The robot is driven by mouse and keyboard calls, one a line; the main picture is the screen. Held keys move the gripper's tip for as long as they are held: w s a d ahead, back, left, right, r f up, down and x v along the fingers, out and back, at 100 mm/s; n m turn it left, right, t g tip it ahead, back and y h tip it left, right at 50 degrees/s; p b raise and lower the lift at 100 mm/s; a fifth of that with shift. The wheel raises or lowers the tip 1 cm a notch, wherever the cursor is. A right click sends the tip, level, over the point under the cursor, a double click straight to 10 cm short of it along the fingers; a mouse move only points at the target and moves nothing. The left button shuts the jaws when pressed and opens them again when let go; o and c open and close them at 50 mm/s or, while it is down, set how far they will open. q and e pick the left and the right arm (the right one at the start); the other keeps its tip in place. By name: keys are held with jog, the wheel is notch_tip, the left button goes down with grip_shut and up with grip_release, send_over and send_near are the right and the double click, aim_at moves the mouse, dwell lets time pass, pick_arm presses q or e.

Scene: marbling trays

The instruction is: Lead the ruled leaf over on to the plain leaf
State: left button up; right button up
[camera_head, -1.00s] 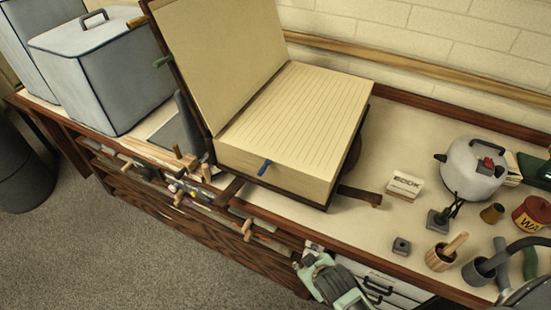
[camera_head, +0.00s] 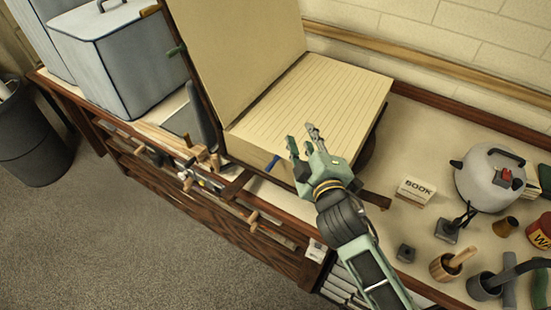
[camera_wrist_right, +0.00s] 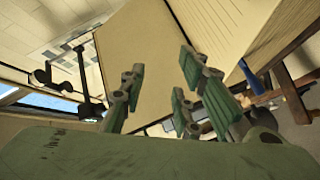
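A large open book stands on the bench. Its ruled leaf (camera_head: 325,98) lies face up on top of the thick right-hand block. The plain leaf (camera_head: 235,50) stands tilted up at the left, and it also shows in the right wrist view (camera_wrist_right: 135,60). A blue tab (camera_head: 272,164) sticks out from the front edge of the block; a blue tab also shows in the right wrist view (camera_wrist_right: 250,77). My left gripper is not in view.
Grey boxes (camera_head: 120,65) stand at the left. Clamps and wooden handles (camera_head: 195,160) line the bench's front edge.

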jog(key=a+r+n+t+y, duration=0.1)
jog(key=a+r+n+y, duration=1.1)
jog(key=a+r+n, duration=0.4)
jog(key=s+a+f+n+g+y, duration=0.1)
jog(key=s+a+n+g+y, duration=0.2)
jog(key=a+n+g, duration=0.6)
jog(key=s+a+f+n+g+y, duration=0.1)
jog(key=s+a+n+g+y, duration=0.25)
jog(key=n, duration=0.85)
jog(key=n+g+h, duration=0.4)
jog(key=n+h, duration=1)
jog(key=h, duration=0.4)
send_near(272, 164)
jog(key=shift+h, duration=0.25)
jog(key=shift+w+a+f+p, duration=0.1)
jog(key=shift+a+f+p, duration=0.35)
jog(key=shift+f, duration=0.9)
jog(key=shift+w+a+f+p, duration=0.15)
jog(key=shift+f+p, duration=0.55)
jog(key=shift+f, duration=0.65)
jog(key=shift+s+a+f+p, duration=0.1)
jog(key=shift+a+f+p, duration=0.35)
jog(key=shift+f, duration=0.9)
jog(key=shift+d, duration=0.15)
